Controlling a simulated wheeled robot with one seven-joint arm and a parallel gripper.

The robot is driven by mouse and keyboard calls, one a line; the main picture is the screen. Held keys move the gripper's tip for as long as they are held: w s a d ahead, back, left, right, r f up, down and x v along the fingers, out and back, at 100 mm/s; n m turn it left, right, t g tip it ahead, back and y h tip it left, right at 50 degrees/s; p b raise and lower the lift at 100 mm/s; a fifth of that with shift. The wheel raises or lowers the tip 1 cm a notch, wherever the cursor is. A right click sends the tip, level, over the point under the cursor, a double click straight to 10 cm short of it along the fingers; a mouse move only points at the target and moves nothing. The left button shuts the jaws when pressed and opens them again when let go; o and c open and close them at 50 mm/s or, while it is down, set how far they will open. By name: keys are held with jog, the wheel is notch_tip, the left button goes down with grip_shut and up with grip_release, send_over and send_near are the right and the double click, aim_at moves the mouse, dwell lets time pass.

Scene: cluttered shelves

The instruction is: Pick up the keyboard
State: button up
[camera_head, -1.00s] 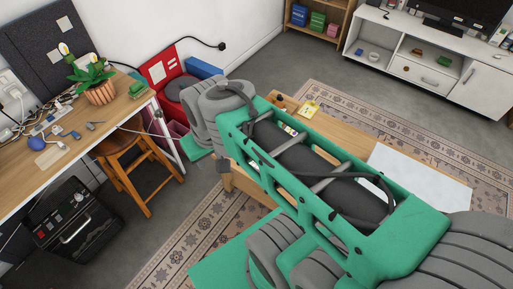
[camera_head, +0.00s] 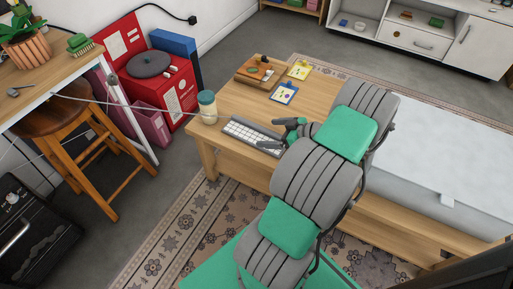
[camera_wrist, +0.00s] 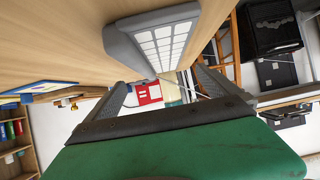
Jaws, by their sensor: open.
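The keyboard (camera_head: 250,133), grey with white keys, lies on the wooden table (camera_head: 232,98) near its left front edge. In the wrist view the keyboard (camera_wrist: 160,42) shows just beyond my fingers, its near end roughly between them. My gripper (camera_head: 277,135) is at the right end of the keyboard in the head view. Its two fingers stand apart in the wrist view (camera_wrist: 160,88), with nothing held. I cannot tell whether a finger touches the keyboard. My arm hides part of the table to the right.
A jar with a teal lid (camera_head: 207,106) stands left of the keyboard. A wooden tray (camera_head: 260,70) and two small clipboards (camera_head: 285,92) lie farther back. A large white slab (camera_head: 440,150) covers the right side. A stool (camera_head: 85,135) stands left of the table.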

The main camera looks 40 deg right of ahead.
aim_at(250, 132)
jog(key=b+x, duration=0.2)
jog(key=x, duration=0.5)
jog(key=shift+w+a+f, duration=0.1)
jog(key=shift+w+a, duration=0.05)
jog(key=shift+w, duration=0.05)
jog(key=shift+c, duration=0.2)
jog(key=c, duration=1.5)
